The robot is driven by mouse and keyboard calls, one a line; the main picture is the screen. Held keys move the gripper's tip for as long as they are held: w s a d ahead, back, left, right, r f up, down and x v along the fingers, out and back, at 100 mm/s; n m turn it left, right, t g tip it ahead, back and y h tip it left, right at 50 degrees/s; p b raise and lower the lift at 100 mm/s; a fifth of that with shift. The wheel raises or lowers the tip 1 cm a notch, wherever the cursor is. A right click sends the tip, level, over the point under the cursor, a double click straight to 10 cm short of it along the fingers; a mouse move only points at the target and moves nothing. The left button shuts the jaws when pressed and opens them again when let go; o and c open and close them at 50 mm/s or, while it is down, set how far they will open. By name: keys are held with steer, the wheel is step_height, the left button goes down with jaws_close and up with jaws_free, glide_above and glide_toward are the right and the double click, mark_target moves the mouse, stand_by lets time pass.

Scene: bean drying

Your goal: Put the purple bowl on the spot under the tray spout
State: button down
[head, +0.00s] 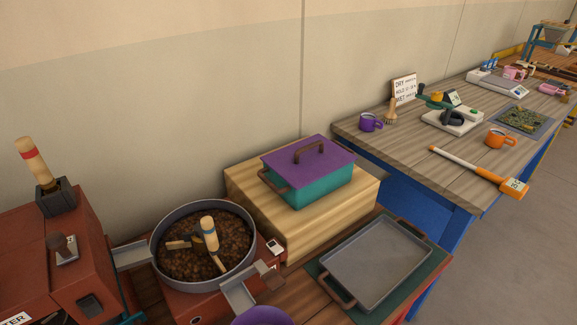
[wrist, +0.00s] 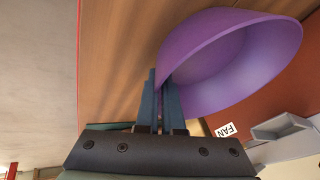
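The purple bowl (head: 262,316) shows only as a rim at the bottom edge of the head view. In the wrist view the bowl (wrist: 235,55) is large, with its wall running down between the fingers. My gripper (wrist: 160,92) is closed on the bowl's rim, one finger on each side. My gripper is not seen in the head view. The round grey tray (head: 160,218) holds brown beans and a stirrer on a red base. A grey metal spout (head: 238,294) juts from its front side; a grey chute also shows in the wrist view (wrist: 283,128). The spot under the spout is not visible.
A metal pan (head: 375,262) lies on a green mat at the right. A teal box with a purple lid (head: 307,162) stands on a wooden block (head: 345,195). A red machine (head: 85,245) is at the left. A brown wooden surface (wrist: 120,50) shows beside the bowl.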

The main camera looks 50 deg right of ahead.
steer(key=c, duration=1.1)
jaws_free()
steer(key=shift+f, duration=0.1)
steer(key=shift+o, duration=0.2)
steer(key=shift+r, duration=0.25)
steer(key=p+v, duration=0.1)
steer(key=v, duration=1.1)
steer(key=shift+p, duration=0.4)
steer(key=shift+s+f, duration=0.1)
